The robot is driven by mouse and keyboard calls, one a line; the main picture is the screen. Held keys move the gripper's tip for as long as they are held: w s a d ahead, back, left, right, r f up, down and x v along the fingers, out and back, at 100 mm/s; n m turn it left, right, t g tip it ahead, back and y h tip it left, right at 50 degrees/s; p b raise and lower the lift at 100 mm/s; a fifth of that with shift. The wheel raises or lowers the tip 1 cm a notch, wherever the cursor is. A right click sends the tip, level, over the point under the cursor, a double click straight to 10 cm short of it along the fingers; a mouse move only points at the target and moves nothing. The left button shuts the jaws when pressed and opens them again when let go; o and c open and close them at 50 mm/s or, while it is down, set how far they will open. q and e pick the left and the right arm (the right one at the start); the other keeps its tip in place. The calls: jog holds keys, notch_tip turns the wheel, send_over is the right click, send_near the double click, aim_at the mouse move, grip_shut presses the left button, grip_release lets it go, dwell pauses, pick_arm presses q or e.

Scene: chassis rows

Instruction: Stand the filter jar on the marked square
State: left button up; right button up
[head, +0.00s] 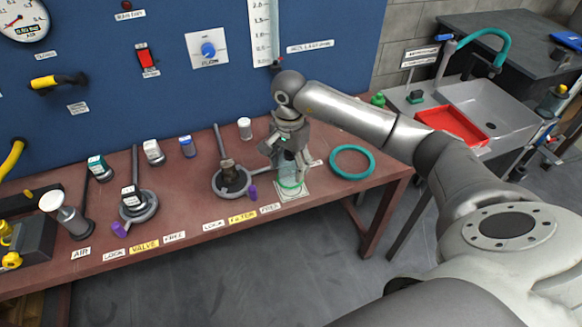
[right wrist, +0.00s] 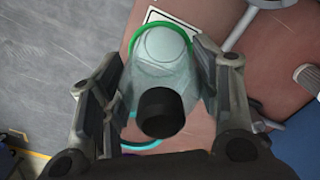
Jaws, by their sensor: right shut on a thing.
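The filter jar (head: 291,180) is a clear, pale teal jar with a green ring near its base. It is at the right part of the workbench, over the pale marked square (head: 280,197). My right gripper (head: 288,160) comes down on it from above and is shut around its body. In the right wrist view the jar (right wrist: 150,80) is between the two fingers, its black top toward the camera. An edge of the marked square (right wrist: 165,17) shows beyond it. I cannot tell whether the jar's base touches the square. My left gripper is not in view.
A round grey holder (head: 216,184) with a lever stands left of the jar, with a purple piece (head: 253,193) beside it. A teal ring (head: 352,161) lies to the right. The yellow FILTER label (head: 242,217) is at the front edge. The blue panel (head: 200,100) rises behind.

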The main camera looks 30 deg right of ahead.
aim_at(291, 172)
jog(key=shift+w+d+f, duration=0.15)
jog(key=shift+w+f, duration=0.05)
jog(key=shift+f, duration=0.05)
jog(key=shift+w+d+f, duration=0.15)
jog(key=shift+d+f, duration=0.1)
jog(key=shift+f, duration=0.2)
notch_tip(291, 172, down, 3)
jog(key=shift+r+p, duration=0.1)
jog(key=shift+p, duration=0.85)
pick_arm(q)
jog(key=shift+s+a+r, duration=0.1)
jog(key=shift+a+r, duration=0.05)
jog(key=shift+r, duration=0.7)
pick_arm(e)
jog(key=shift+f+b, duration=0.3)
jog(key=shift+b, duration=0.05)
jog(key=o, duration=1.1)
jog(key=shift+c, duration=0.2)
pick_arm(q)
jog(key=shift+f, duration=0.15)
pick_arm(e)
jog(key=shift+r, duration=0.15)
